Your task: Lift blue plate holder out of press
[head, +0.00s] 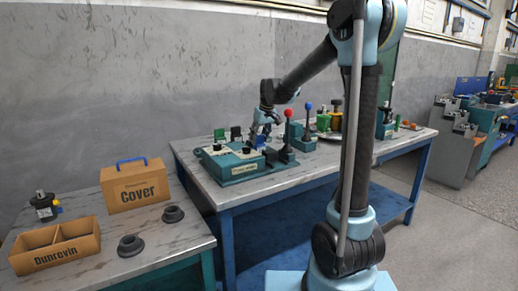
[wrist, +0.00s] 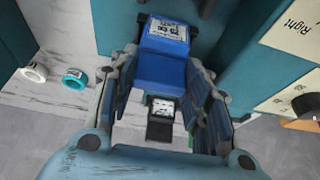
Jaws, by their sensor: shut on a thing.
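The blue plate holder (wrist: 160,70) shows in the wrist view between the two fingers of my gripper (wrist: 163,88). The fingers are shut on its sides. It has a label on its far end, and a small black block with a white label (wrist: 160,108) shows on its near side. In the head view my gripper (head: 264,122) reaches down over the teal press (head: 232,163) on the blue-legged table. The holder is small there and partly hidden by the gripper. I cannot tell whether it still touches the press.
A red-knobbed lever (head: 288,114) and a blue-knobbed lever (head: 308,106) stand upright just right of my gripper. White (wrist: 35,72) and teal (wrist: 75,79) rings show in the wrist view.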

